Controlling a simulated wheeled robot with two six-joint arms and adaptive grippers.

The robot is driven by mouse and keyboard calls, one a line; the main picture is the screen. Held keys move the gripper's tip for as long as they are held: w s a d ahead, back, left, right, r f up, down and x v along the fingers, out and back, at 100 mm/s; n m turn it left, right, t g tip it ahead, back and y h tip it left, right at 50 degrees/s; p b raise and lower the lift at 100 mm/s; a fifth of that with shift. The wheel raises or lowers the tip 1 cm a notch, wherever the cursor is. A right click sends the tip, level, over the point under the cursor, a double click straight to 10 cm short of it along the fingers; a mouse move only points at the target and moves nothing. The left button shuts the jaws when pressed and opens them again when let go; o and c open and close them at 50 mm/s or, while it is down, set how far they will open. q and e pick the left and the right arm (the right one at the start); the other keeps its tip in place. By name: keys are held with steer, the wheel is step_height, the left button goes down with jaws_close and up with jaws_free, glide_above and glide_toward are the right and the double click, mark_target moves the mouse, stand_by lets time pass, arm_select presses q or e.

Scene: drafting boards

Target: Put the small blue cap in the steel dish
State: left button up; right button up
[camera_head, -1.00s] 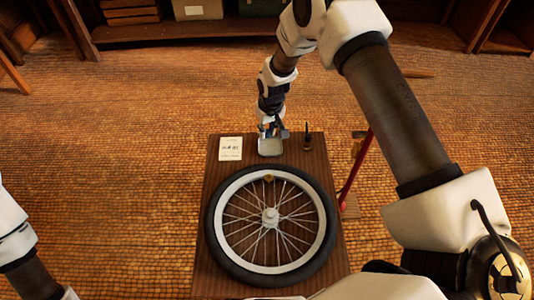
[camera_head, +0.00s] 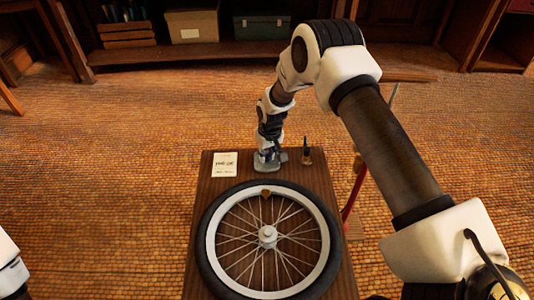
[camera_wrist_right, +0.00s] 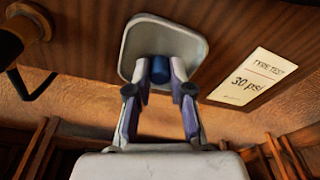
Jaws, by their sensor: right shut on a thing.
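The small blue cap (camera_wrist_right: 160,70) is held between the fingertips of my right gripper (camera_wrist_right: 160,78) in the right wrist view. The pale steel dish (camera_wrist_right: 138,38) lies directly behind the cap there, and the cap appears within its outline. Whether the cap touches the dish floor I cannot tell. In the head view my right gripper (camera_head: 267,157) is low at the dish (camera_head: 270,168) and covers much of it. The cap cannot be made out there. Only part of my left arm shows at the left edge; its gripper is out of view.
A spoked wheel with a black tyre (camera_head: 214,272) fills the front of the wooden board (camera_head: 212,188). A white card (camera_head: 225,164) lies left of the dish. A small dark upright item (camera_head: 307,153) stands to its right. A red bar (camera_head: 350,205) is beside the board.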

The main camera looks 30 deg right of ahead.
steer(key=shift+f, duration=0.2)
steer(key=o, duration=0.8)
steer(key=shift+r, duration=0.1)
step_height(320, 180, up, 12)
steer(key=s, duration=0.1)
steer(key=shift+s+f, duration=0.2)
steer(key=shift+s, duration=0.2)
